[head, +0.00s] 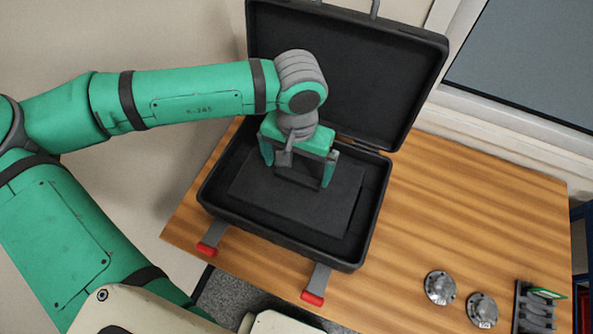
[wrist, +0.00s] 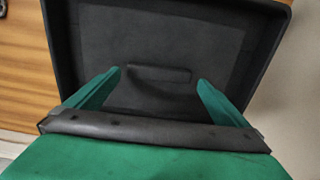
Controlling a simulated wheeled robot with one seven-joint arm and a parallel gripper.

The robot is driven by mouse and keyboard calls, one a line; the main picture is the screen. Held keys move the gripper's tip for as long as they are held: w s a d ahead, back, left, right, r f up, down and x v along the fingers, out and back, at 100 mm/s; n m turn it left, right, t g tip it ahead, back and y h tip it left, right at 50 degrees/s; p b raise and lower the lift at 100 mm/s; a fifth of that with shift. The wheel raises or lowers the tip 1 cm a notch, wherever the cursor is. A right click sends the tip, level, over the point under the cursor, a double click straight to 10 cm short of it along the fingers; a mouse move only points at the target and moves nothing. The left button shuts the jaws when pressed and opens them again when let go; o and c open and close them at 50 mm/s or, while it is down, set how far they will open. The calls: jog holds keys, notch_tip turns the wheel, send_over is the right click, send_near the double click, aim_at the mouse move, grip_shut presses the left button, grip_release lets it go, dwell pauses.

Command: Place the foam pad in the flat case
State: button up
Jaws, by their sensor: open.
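The flat case (head: 210,203) is black and stands open on the wooden table, its lid raised at the back. The dark foam pad (head: 318,212) lies inside the case, with a strip of case floor showing around part of it. In the wrist view the pad (wrist: 205,48) is a grey rectangle with a raised bar on it (wrist: 158,74). My gripper (head: 297,173) is over the pad, its two green fingers open on either side of the bar. In the wrist view a gap shows between the gripper (wrist: 159,77) fingertips and the bar. Whether the fingertips touch the pad is unclear.
The case has two red-tipped latches (head: 313,297) at its front. Two round metal parts (head: 440,287) and a dark rack (head: 535,306) stand at the table's right front. The raised lid (head: 350,75) stands behind my gripper.

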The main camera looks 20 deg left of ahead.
aim_at(298, 177)
notch_tip(298, 177, up, 8)
jog(key=shift+d, duration=0.1)
dwell(0.8)
